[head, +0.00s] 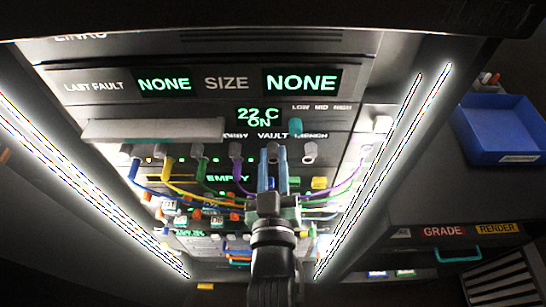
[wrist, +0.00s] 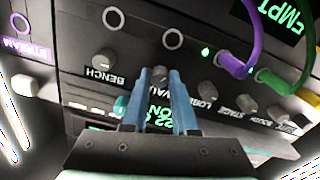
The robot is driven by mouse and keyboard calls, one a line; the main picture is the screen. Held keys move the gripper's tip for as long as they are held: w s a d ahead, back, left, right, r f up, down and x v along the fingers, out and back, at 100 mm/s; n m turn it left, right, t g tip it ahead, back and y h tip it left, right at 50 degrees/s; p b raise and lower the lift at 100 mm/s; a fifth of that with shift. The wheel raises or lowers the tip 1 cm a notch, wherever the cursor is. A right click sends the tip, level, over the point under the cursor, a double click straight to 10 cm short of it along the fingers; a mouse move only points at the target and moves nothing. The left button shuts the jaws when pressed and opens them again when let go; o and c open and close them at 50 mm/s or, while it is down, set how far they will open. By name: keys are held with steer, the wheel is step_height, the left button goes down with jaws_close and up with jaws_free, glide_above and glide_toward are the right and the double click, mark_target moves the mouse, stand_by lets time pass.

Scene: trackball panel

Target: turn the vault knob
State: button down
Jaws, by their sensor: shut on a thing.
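The vault knob (wrist: 159,73) is a small grey knob on the dark panel, above a partly covered label in the wrist view. In the head view its VAULT label (head: 273,136) shows, with the knob largely hidden by my fingers. My gripper (wrist: 163,80) has blue fingers, one on each side of the knob, and is shut on it. In the head view my gripper (head: 273,153) reaches up to the panel from below. The knob's pointer mark cannot be made out.
The bench knob (wrist: 105,57) and the lobby knob (wrist: 208,90) flank the vault knob closely. A purple cable (wrist: 233,60) and a green cable (wrist: 285,80) loop nearby. A teal knob (head: 295,126) sits just above right. A blue bin (head: 500,130) stands far right.

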steer(key=n+p, duration=0.1)
steer(key=n, duration=0.5)
stand_by(0.6)
steer(key=c, duration=0.7)
jaws_free()
steer(key=shift+s+b, duration=2.65)
steer(key=shift+s, duration=3.85)
